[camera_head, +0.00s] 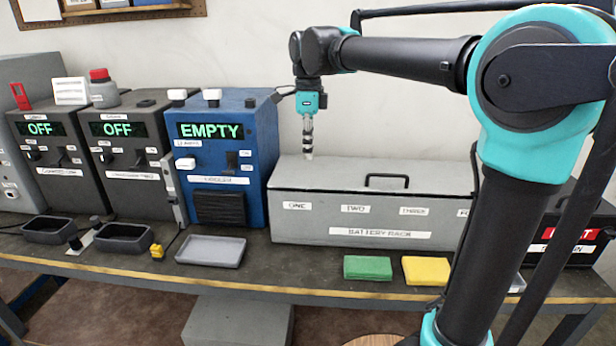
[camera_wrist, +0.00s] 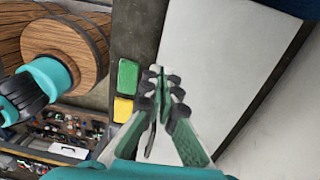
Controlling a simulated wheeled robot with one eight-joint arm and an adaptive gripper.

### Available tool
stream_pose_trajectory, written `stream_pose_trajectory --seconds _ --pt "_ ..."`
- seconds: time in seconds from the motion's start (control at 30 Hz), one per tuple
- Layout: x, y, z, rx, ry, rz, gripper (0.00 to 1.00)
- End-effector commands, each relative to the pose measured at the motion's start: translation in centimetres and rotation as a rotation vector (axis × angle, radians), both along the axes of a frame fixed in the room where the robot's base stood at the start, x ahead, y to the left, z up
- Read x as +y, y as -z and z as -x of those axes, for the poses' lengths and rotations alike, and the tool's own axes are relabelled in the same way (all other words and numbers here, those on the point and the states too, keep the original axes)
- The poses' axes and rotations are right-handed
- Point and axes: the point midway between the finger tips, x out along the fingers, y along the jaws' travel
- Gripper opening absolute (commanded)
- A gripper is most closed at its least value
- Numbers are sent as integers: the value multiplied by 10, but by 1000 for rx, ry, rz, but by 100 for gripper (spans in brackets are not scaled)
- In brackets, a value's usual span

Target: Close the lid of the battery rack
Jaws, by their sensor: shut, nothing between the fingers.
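The battery rack (camera_head: 378,236) is a long grey box on the workbench, with labels ONE, TWO, THREE and BATTERY RACK on its front. Its grey lid (camera_head: 345,178) looks flat and down on the box, with a black handle (camera_head: 387,180) near its front edge. My gripper (camera_head: 308,152) is shut and empty, pointing down at the left rear part of the lid. I cannot tell whether its tips touch it. In the wrist view the lid (camera_wrist: 215,55) is a broad pale surface beside my shut fingers (camera_wrist: 165,74). My arm hides the rack's right end.
A green block (camera_head: 368,268) and a yellow block (camera_head: 426,271) lie in front of the rack. A blue machine (camera_head: 222,160) reading EMPTY stands close to its left, with a grey tray (camera_head: 211,250) in front. Two dark machines reading OFF stand further left. The wall is behind.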

Motion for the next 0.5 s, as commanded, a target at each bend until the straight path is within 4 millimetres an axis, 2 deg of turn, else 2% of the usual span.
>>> stream_pose_trajectory --seconds 0.1,0.3,0.5 --pt "0 24 1 0 0 0 0" --pt "0 57 3 -1 -1 0 0" --pt "0 75 4 -1 -1 -1 0"
